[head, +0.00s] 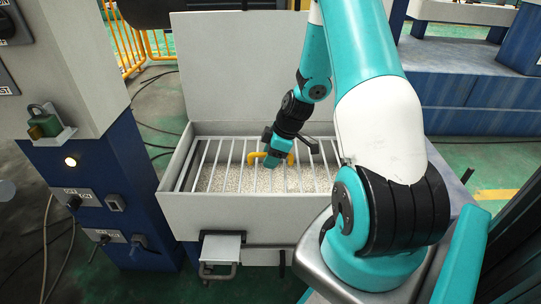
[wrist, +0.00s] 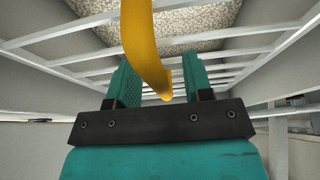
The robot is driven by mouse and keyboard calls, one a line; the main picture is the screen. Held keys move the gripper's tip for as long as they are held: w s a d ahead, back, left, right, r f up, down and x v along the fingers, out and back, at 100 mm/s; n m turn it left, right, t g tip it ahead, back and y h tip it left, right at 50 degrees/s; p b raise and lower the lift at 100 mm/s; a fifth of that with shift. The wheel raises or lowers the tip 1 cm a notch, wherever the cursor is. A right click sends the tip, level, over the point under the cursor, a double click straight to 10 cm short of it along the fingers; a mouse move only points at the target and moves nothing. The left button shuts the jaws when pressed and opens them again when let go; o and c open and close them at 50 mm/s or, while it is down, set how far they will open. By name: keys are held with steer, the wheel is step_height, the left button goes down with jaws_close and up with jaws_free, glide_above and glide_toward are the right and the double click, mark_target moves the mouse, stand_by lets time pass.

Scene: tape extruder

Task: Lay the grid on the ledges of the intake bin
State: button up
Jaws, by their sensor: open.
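The intake bin (head: 250,213) is a pale grey open box with light pellets (head: 225,180) inside. The pale barred grid (head: 208,165) lies across its mouth, about level and close to the rim. The ledges under the grid's edges cannot be made out. A yellow handle (head: 290,158) rises from the middle of the grid. My gripper (head: 272,164) is at this handle, pointing down, with its jaws open. In the wrist view the teal fingers (wrist: 157,82) stand apart, and the yellow handle (wrist: 142,45) curves down with its end between them. The grid bars (wrist: 62,37) cross behind.
A raised grey lid or back panel (head: 235,70) stands behind the bin. A blue cabinet with switches (head: 95,195) and a green padlock (head: 43,122) is close on the left. A latch-like metal fitting (head: 221,247) juts from the bin's front. Floor (head: 160,110) shows behind left.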

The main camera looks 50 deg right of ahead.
steer(key=p+v, duration=0.6)
steer(key=v, duration=1.1)
steer(key=shift+r, duration=0.2)
steer(key=shift+s, duration=0.15)
steer(key=w+a+r+g+y, duration=0.1)
steer(key=a+r, duration=0.4)
steer(key=a, duration=0.5)
steer(key=w+a+r, duration=0.1)
steer(key=a+r, duration=0.3)
steer(key=a, duration=0.6)
steer(key=s+a+r+m+g, duration=0.1)
steer(key=s+a+r, duration=0.2)
steer(key=s+a, duration=0.45)
steer(key=s+a+r+g, duration=0.1)
steer(key=s+a+r, duration=0.2)
steer(key=s+a, duration=0.45)
step_height(320, 180, up, 30)
steer(key=a+p, duration=0.1)
steer(key=p, duration=2.9)
steer(key=shift+w+a+r+p, duration=0.15)
steer(key=shift+a+r+p, duration=0.05)
steer(key=shift+a+p, duration=0.1)
